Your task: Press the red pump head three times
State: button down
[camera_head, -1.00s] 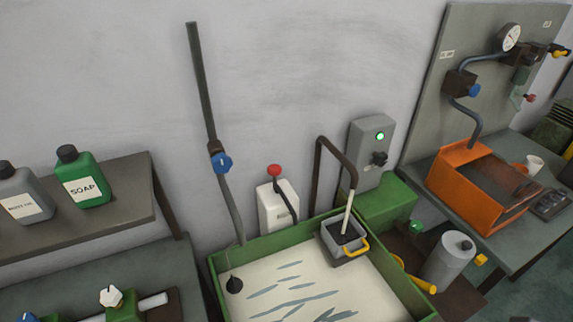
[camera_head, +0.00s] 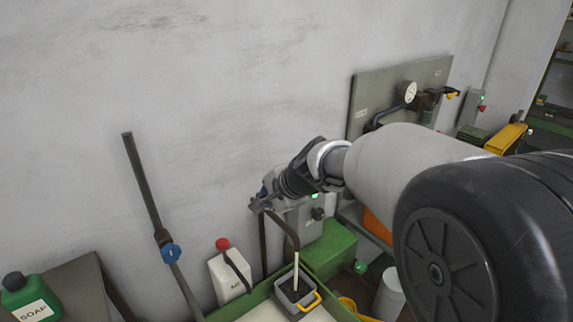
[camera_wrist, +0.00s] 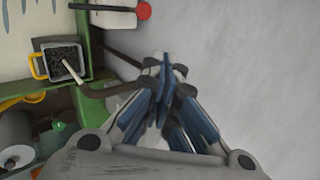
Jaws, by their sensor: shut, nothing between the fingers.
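The red pump head (camera_head: 222,244) sits on top of a white bottle (camera_head: 228,278) with a dark spout, behind the green tray's back rim. In the wrist view the red pump head (camera_wrist: 144,11) is at the top, with part of the white bottle (camera_wrist: 112,20) cut off by the frame edge. My gripper (camera_head: 256,204) is shut and empty. In the head view it appears above and to the right of the pump head, apart from it. In the wrist view my gripper (camera_wrist: 165,62) points toward the wall side, below the pump head in the picture.
A dark bent pipe (camera_head: 264,245) rises right of the bottle. A thin pole with a blue valve (camera_head: 170,252) stands left of it. A grey bin with a yellow handle (camera_head: 296,290) sits in the green tray (camera_head: 245,312). A green soap bottle (camera_head: 30,300) stands at far left.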

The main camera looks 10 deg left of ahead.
jog(key=w+a+f+m+p, duration=0.2)
jog(key=w+a+f+m, duration=0.15)
jog(key=a, duration=0.55)
jog(key=m+y+p, duration=0.1)
jog(key=m+p, duration=0.1)
send_over(220, 244)
notch_tip(220, 244, down, 6)
notch_tip(220, 244, down, 9)
jog(key=b, duration=0.7)
jog(key=shift+r+b, duration=0.1)
jog(key=shift+b, duration=0.3)
jog(key=shift+f+b, duration=0.4)
jog(key=shift+b, duration=0.05)
